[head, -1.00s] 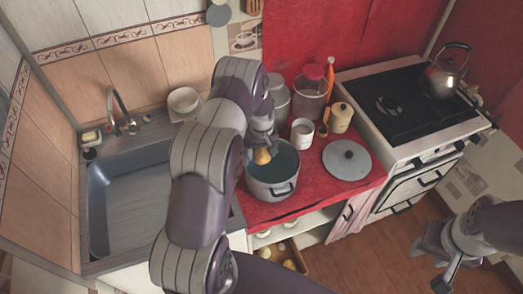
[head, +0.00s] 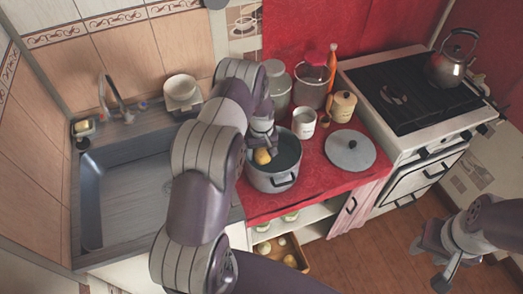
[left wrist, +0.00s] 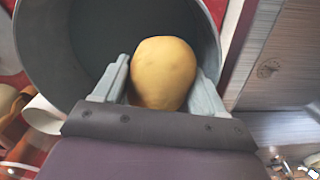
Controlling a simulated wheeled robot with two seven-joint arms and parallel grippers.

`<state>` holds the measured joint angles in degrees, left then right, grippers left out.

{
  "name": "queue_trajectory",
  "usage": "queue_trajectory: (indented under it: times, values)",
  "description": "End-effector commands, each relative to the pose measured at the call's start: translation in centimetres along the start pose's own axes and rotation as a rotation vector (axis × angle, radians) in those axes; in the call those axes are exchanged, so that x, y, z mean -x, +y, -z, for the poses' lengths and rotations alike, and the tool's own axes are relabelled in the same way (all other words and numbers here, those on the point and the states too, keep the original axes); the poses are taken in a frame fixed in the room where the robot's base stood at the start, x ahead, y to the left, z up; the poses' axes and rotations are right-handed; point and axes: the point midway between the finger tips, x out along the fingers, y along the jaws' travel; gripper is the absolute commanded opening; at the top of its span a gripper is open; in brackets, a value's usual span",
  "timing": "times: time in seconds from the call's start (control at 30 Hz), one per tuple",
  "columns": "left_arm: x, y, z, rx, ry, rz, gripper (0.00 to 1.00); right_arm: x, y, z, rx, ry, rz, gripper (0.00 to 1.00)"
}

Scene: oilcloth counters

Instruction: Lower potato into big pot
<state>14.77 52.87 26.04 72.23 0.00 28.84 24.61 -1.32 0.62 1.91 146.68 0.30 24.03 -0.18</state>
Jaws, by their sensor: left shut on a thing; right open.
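The potato (head: 262,156) is yellow and sits between the fingers of my left gripper (head: 262,148), which is shut on it. In the left wrist view the potato (left wrist: 164,73) shows clearly between the two grey fingers (left wrist: 160,85), with the pot's interior behind it. The big pot (head: 272,180) is grey metal and stands open on the red counter. The potato is at the pot's mouth, near its left side; its exact depth against the rim is hard to tell. My right gripper (head: 438,262) is open and empty, above the floor at the lower right.
A grey lid (head: 350,152) lies on the red counter right of the pot. A white mug (head: 304,122), a cream canister (head: 342,106) and clear jars (head: 311,85) stand behind. The sink (head: 140,190) is left, the stove (head: 415,90) right.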

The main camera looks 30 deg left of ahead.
Motion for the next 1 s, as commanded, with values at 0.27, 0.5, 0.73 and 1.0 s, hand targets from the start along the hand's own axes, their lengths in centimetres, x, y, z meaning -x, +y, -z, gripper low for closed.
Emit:
queue_trajectory:
  times: [0.27,0.5,0.73,1.0]
  values:
    - [-2.2,0.0,0.0,0.0,0.0,0.0,0.36,-1.9,0.0,-0.2,0.0,0.0,0.0,0.43]
    - [-3.9,0.0,0.0,0.0,0.0,0.0,0.36,-3.3,0.0,-0.4,0.0,0.0,0.0,0.43]
    - [-5.4,0.0,0.0,0.0,0.0,0.0,0.36,-4.5,0.0,-0.5,0.0,0.0,0.0,0.43]
    - [-5.3,0.0,0.0,0.0,0.0,0.0,0.36,-4.4,0.0,-0.5,0.0,0.0,0.0,0.43]
